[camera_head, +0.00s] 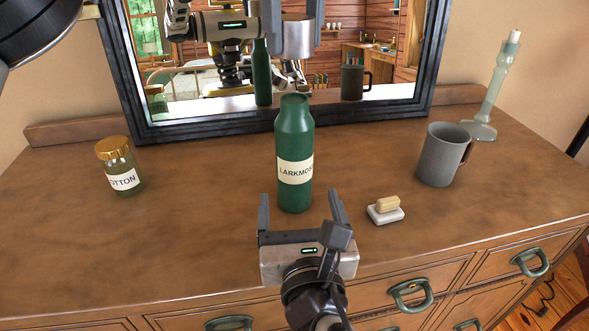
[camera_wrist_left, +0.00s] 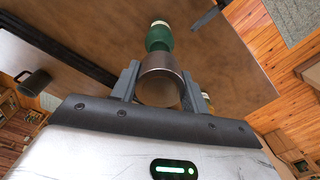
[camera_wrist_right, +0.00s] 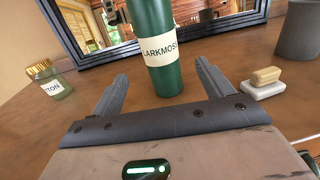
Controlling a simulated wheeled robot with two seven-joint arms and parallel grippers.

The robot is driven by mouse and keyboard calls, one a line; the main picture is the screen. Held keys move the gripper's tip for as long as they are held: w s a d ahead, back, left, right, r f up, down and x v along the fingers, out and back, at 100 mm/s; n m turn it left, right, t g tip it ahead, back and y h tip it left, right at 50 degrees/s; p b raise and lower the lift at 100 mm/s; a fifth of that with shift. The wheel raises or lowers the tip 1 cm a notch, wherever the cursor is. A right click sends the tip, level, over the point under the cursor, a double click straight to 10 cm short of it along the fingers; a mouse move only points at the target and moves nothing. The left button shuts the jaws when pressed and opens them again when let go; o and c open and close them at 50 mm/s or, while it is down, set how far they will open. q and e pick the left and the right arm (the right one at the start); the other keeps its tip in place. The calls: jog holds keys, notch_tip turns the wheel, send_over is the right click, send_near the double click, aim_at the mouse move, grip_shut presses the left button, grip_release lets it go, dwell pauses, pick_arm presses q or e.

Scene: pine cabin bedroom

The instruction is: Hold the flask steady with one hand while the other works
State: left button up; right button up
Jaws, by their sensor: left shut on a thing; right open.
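My right gripper (camera_head: 299,196) is open, low in front of the flask. In the right wrist view the flask stands between the open fingers' lines, near their tips; neither finger visibly touches it. My left gripper (camera_head: 295,42) is shut on a shiny metal cup (camera_head: 298,36), held above and behind the flask in the picture. The left wrist view shows the cup (camera_wrist_left: 160,80) between the fingers.
A cotton jar (camera_head: 121,168) stands left on the dresser top (camera_head: 210,225). Soap on a white dish (camera_head: 386,215), a grey mug (camera_head: 438,158) and a pale green glass candlestick (camera_head: 493,85) are at right. The framed mirror (camera_head: 250,128) behind shows reflections.

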aim_at(294, 98)
jog(key=w, duration=0.7)
jog(key=w+a, duration=0.1)
jog(key=w, duration=0.3)
jog(key=c, duration=1.5)
pick_arm(q)
jog(key=shift+f, duration=2.5)
pick_arm(e)
jog(key=shift+o, duration=0.2)
pick_arm(q)
jog(key=shift+f, duration=0.9)
jog(key=shift+f, duration=0.55)
